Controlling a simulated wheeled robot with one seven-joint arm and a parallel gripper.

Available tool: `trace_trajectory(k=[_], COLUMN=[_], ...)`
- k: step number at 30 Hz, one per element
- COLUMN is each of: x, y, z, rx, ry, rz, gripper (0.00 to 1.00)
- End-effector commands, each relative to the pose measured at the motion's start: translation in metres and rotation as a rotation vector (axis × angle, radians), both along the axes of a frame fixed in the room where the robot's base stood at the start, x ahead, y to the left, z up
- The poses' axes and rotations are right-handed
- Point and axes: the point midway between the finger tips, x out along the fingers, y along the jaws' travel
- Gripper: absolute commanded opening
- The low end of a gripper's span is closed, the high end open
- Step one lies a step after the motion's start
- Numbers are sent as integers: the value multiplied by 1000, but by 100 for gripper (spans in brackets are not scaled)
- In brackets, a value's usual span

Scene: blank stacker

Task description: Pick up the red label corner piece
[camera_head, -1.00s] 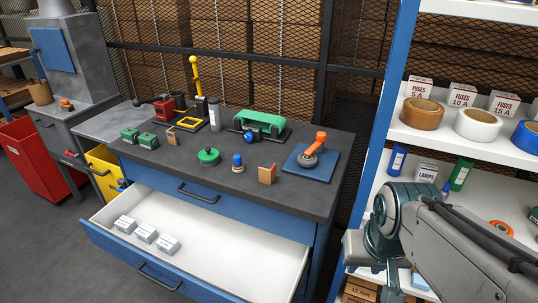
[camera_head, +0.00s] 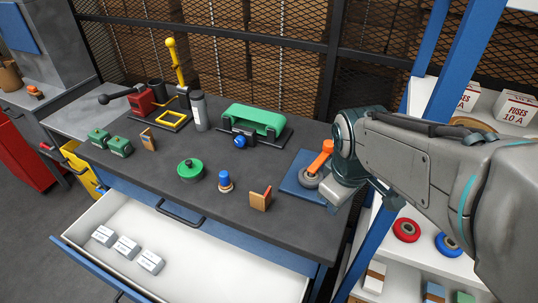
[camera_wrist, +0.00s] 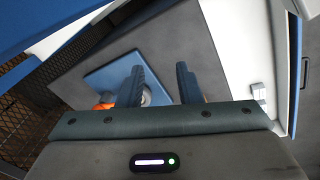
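Two small tan wooden corner pieces stand on the dark bench top. One (camera_head: 260,198) is near the front edge, left of the blue mat, with an orange-red face. The other (camera_head: 148,139) is farther left, near the yellow frame. I cannot make out a clear red label on either. In the wrist view my gripper (camera_wrist: 158,76) is open, its two dark fingers apart with nothing between them, above the bench near the blue mat. A sliver of orange beside the right finger is too hidden to identify. In the head view the fingertips do not show clearly.
The blue mat (camera_head: 300,176) holds an orange-handled tool (camera_head: 319,160) close to my wrist. A blue-knobbed piece (camera_head: 225,181) and a green round piece (camera_head: 190,170) stand left of the front corner piece. An open drawer (camera_head: 200,255) juts out below.

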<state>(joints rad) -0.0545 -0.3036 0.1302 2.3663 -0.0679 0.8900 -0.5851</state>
Motion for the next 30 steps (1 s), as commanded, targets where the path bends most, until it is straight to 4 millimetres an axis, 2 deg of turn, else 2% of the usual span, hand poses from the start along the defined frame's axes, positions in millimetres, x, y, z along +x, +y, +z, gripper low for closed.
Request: trace_trajectory(k=[1, 4, 12, 18, 21, 25, 30], x=[10, 26, 62, 74, 76, 78, 80], y=[12, 34, 102, 145, 158, 165, 165], z=[7, 11, 15, 12, 11, 5, -23], rx=[-35, -102, -233, -282, -294, -302, -300], ry=[21, 54, 131, 151, 152, 153, 158], rz=[148, 458, 1281, 1744, 1881, 1966, 1981], gripper=[32, 32, 32, 32, 32, 32, 32])
